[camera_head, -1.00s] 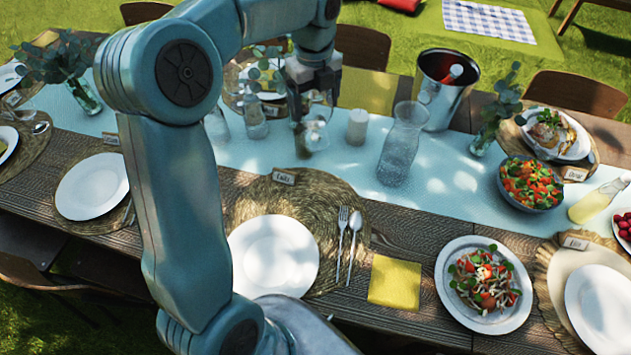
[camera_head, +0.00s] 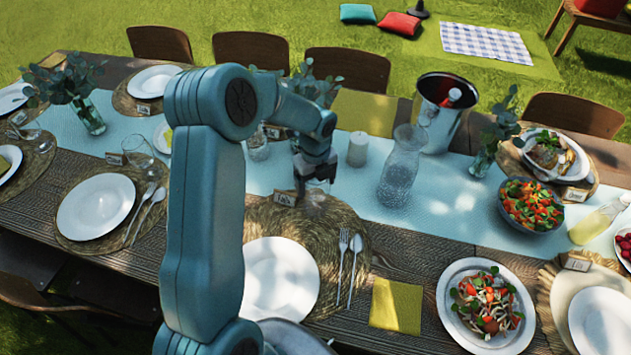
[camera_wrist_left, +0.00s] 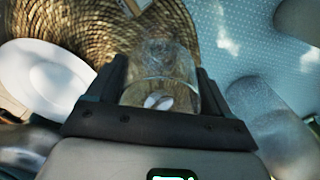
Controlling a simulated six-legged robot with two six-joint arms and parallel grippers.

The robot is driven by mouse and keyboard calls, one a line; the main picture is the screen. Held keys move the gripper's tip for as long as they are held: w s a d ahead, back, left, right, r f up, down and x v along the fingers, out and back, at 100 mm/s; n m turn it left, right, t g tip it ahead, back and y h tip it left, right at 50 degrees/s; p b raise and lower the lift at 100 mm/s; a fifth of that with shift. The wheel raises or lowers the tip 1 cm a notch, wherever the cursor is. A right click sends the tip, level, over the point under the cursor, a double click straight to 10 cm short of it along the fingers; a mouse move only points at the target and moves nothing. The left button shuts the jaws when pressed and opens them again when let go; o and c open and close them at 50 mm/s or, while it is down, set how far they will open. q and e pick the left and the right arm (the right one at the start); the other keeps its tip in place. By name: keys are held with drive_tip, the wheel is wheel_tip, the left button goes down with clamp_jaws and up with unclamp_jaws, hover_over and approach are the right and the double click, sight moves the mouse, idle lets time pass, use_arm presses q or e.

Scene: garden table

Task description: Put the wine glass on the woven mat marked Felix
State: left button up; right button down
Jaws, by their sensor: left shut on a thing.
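My left gripper (camera_head: 314,188) is shut on the clear wine glass (camera_head: 319,203) above the far right part of a round woven mat (camera_head: 346,232). In the left wrist view the wine glass (camera_wrist_left: 160,78) sits between the two fingers (camera_wrist_left: 158,95), with the woven mat (camera_wrist_left: 80,28) behind it. I cannot tell whether its foot touches the mat. A small name card (camera_head: 285,198) stands at this mat's far edge; its writing is too small to read surely. A white plate (camera_head: 282,280) lies on the mat's near side. My right gripper is not in view.
A fork (camera_head: 342,262) and a spoon (camera_head: 355,268) lie right of the plate, then a yellow napkin (camera_head: 396,306). A glass carafe (camera_head: 400,168), a candle (camera_head: 358,149) and a metal bucket (camera_head: 444,108) stand beyond on the pale runner (camera_head: 440,200).

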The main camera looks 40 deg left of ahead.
use_arm(q)
drive_tip(key=shift+w+f, duration=0.15)
drive_tip(key=shift+f, duration=0.1)
drive_tip(key=shift+f, duration=0.15)
drive_tip(key=o, duration=1.4)
drive_tip(key=shift+c, duration=0.2)
drive_tip(key=shift+r, duration=0.2)
wheel_tip(320, 180, up, 12)
drive_tip(key=b, duration=0.1)
